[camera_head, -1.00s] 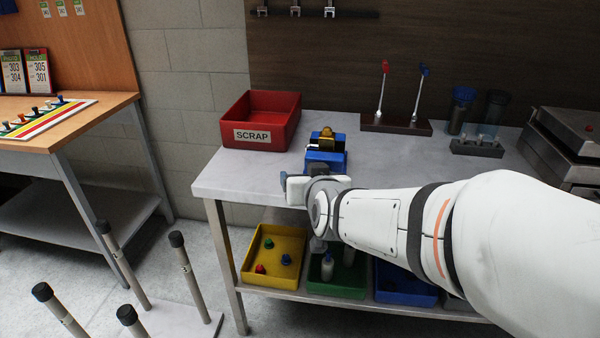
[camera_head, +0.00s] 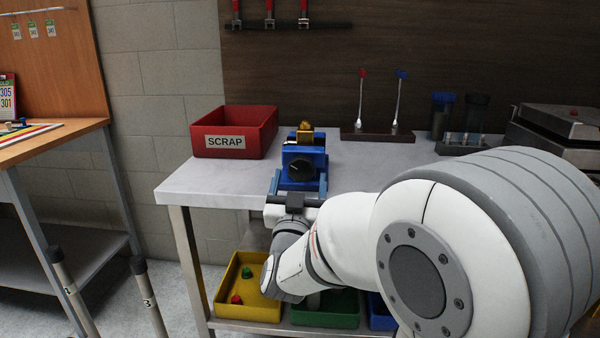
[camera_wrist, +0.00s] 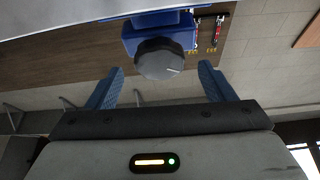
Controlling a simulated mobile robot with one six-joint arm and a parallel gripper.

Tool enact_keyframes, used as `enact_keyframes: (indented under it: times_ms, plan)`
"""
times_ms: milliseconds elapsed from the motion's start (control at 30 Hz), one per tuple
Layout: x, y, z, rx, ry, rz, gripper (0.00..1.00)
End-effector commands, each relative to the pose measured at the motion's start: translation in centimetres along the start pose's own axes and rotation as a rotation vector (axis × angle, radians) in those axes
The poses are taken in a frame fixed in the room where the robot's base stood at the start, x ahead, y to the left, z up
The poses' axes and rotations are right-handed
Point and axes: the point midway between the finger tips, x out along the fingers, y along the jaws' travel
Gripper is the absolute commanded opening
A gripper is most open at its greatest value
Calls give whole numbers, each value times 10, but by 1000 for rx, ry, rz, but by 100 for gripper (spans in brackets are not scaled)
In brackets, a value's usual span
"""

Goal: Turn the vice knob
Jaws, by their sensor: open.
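The blue vice (camera_head: 303,160) stands on the grey bench top near its front edge, with a brass-coloured piece (camera_head: 305,132) at its top. Its dark round knob (camera_head: 303,171) faces me. In the wrist view the knob (camera_wrist: 160,59) is a dark grey disc with a pale line, below the blue vice body (camera_wrist: 150,27). My gripper (camera_head: 298,182) is just in front of the vice. Its two blue fingers (camera_wrist: 159,88) are spread wide in the wrist view, with the knob beyond them, apart from both fingers and centred between them.
A red SCRAP bin (camera_head: 235,133) stands left of the vice. A rack with a red and a blue lever (camera_head: 379,135) is behind to the right. Yellow (camera_head: 245,300) and green (camera_head: 325,310) trays sit on the shelf below. The bench top (camera_head: 210,180) left of the vice is clear.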

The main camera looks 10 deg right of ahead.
Motion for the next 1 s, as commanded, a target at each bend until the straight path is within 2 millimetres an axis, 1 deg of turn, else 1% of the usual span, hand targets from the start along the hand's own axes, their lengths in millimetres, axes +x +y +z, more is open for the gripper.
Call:
enact_keyframes:
  times_ms: [33,100,200,300,600,667,1000]
  plan:
    - [9,1,0,0,0,2,76]
    - [20,1,0,0,1,3,76]
    - [32,0,0,0,0,1,76]
    - [39,0,1,0,-1,0,76]
    - [42,0,0,0,-2,0,76]
    - [42,1,0,0,-2,0,72]
    - [42,1,0,0,-2,0,44]
